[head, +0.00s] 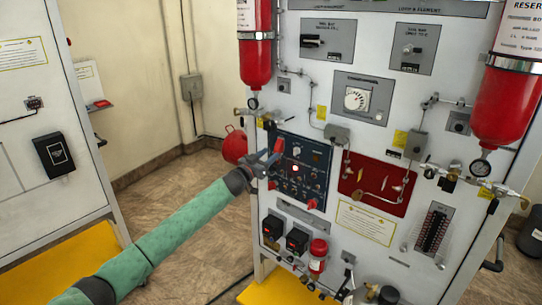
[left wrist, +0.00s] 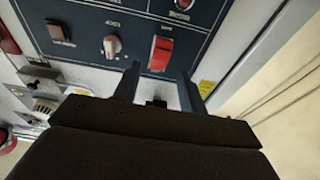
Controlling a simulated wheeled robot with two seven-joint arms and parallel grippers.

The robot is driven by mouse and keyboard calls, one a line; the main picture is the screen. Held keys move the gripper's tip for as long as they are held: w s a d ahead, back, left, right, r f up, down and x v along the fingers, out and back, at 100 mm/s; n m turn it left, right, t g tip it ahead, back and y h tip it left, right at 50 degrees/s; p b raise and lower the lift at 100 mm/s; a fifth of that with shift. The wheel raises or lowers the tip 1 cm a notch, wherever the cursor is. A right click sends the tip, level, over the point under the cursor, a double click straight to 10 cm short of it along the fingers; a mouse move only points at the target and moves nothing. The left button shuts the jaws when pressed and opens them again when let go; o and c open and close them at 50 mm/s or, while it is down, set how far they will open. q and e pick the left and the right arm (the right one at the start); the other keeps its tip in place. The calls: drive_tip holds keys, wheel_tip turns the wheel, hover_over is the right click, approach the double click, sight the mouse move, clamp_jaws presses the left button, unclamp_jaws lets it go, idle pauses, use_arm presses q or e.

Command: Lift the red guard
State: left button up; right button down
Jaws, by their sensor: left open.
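The red guard (left wrist: 161,54) is a small red cover on the dark blue control panel (left wrist: 85,22) in the left wrist view. It lies just beyond my left gripper (left wrist: 160,88), roughly between the lines of its two fingers. The fingers are apart with nothing between them, and I cannot tell whether they touch the guard. In the head view the left gripper (head: 268,161) is at the left edge of the panel (head: 312,176), close beside a red piece (head: 278,147) that looks like the guard. The right gripper is not in view.
A knob (left wrist: 112,46) and a brown switch (left wrist: 59,32) sit near the guard. Red cylinders (head: 254,50) (head: 505,105), gauges and pipes project from the trainer's front. A red panel (head: 375,185) is to the right. The tiled floor (head: 190,200) at left is mostly clear.

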use_arm(q)
drive_tip(key=shift+b+v, duration=0.8)
drive_tip(key=shift+v, duration=1.9)
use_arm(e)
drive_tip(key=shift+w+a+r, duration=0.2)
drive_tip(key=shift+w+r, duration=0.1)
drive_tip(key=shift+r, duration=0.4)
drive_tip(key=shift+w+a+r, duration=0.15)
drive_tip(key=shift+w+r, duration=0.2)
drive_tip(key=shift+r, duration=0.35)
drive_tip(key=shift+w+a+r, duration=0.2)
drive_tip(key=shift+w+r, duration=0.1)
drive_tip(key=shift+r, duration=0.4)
use_arm(q)
drive_tip(key=shift+r, duration=0.1)
